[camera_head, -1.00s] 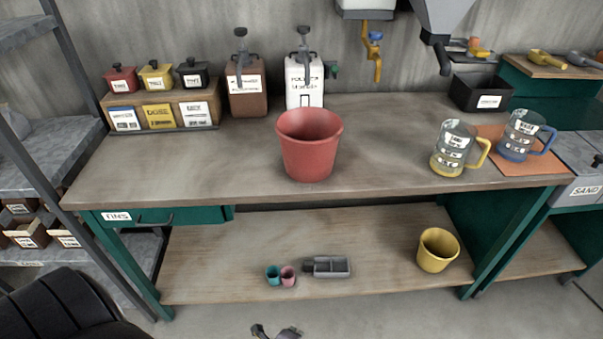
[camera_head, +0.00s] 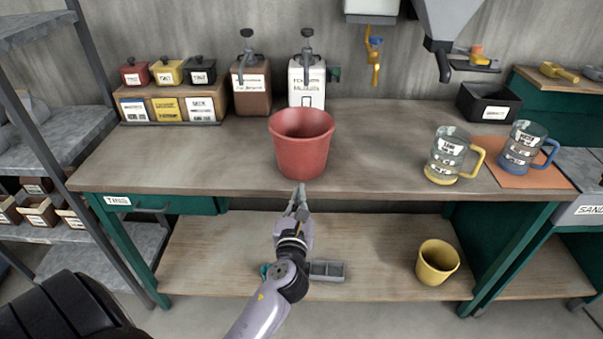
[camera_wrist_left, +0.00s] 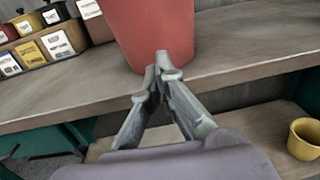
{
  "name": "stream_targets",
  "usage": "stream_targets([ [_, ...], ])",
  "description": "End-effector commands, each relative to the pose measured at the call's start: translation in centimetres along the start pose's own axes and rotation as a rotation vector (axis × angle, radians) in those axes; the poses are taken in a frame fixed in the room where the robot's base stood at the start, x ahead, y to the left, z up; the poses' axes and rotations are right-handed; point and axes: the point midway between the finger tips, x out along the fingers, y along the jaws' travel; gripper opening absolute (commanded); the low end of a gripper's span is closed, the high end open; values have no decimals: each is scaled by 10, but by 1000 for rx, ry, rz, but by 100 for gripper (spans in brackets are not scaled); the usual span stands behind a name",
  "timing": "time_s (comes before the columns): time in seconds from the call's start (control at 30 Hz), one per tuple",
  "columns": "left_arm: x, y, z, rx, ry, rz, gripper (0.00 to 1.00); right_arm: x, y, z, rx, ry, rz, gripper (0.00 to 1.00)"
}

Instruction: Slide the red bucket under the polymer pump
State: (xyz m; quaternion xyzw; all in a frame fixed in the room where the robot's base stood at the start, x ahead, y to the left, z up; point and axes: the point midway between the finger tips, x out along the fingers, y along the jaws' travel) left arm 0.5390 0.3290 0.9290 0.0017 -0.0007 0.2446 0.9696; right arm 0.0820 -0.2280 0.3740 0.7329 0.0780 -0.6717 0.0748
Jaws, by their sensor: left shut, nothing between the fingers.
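The red bucket (camera_head: 302,150) stands upright near the middle of the workbench's front part. It also fills the upper middle of the left wrist view (camera_wrist_left: 150,32). The white pump bottle (camera_head: 307,84), with a label reading something like polymer, stands at the back of the bench behind the bucket. A brown pump bottle (camera_head: 251,90) is beside it on the left. My left gripper (camera_head: 299,192) is shut and empty at the bench's front edge, just in front of the bucket's lower part. In the left wrist view the fingertips (camera_wrist_left: 160,65) overlap the bucket; contact is unclear. My right gripper is out of view.
The workbench (camera_head: 200,165) is clear left of the bucket. Two measuring jugs (camera_head: 447,155) (camera_head: 525,147) stand at the right, one on an orange mat. A row of small tins (camera_head: 168,72) is at the back left. A yellow bucket (camera_head: 437,262) sits on the lower shelf.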

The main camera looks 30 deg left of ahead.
Motion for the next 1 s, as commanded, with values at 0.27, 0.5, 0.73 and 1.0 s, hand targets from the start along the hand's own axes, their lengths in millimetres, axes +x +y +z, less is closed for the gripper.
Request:
stream_targets([
  [0.27,57,0,1,-2,0,0,0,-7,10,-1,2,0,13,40],
  [0.5,78,0,0,-2,1,-1,0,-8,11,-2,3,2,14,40],
  [0.73,81,0,-1,-2,2,-1,0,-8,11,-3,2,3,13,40],
  [1.0,91,-1,0,0,0,-2,0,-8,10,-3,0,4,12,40],
])
